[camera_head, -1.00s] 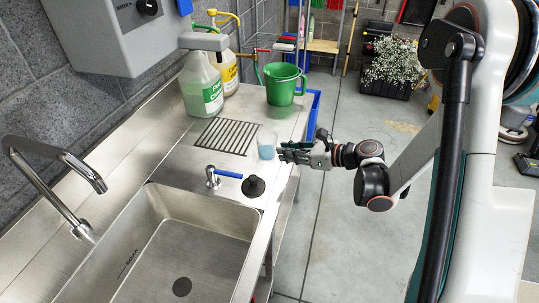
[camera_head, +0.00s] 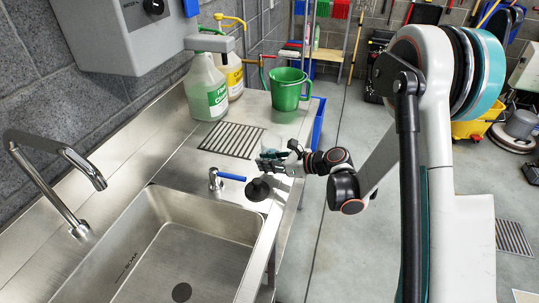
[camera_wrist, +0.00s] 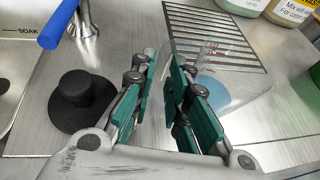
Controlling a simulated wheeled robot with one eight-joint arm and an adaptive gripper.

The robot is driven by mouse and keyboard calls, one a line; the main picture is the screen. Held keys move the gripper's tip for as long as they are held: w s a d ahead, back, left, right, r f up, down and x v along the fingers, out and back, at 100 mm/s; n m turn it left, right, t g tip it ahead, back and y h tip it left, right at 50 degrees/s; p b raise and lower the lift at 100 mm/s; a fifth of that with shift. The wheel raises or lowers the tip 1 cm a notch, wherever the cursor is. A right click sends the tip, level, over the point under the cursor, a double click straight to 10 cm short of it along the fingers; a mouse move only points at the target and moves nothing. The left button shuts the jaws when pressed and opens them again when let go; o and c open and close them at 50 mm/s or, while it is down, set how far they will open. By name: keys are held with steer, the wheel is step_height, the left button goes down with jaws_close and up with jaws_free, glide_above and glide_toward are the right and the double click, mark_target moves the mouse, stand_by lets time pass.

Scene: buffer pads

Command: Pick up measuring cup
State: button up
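The measuring cup is clear, with red marks and blue at its bottom. It stands on the steel counter by the drain grate. In the wrist view the measuring cup (camera_wrist: 236,85) is right of and beyond my right finger, partly hidden by it. Whether a finger touches the cup I cannot tell.
A black stopper (camera_head: 257,189) and a blue-handled valve (camera_head: 230,177) are close to my gripper. The grate (camera_head: 232,140) lies behind. A green pitcher (camera_head: 287,92) and two jugs (camera_head: 206,92) stand further back. The sink (camera_head: 170,245) opens in front.

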steer(key=b+x, duration=0.1)
steer(key=x, duration=0.2)
steer(key=shift+w+a+f, duration=0.15)
steer(key=shift+w+f, duration=0.05)
steer(key=shift+f, duration=0.05)
jaws_close()
steer(key=shift+r, duration=0.2)
step_height(320, 180, up, 20)
steer(key=p, duration=0.6)
steer(key=shift+f+p, duration=0.2)
steer(key=shift+p, duration=0.15)
stand_by(1.0)
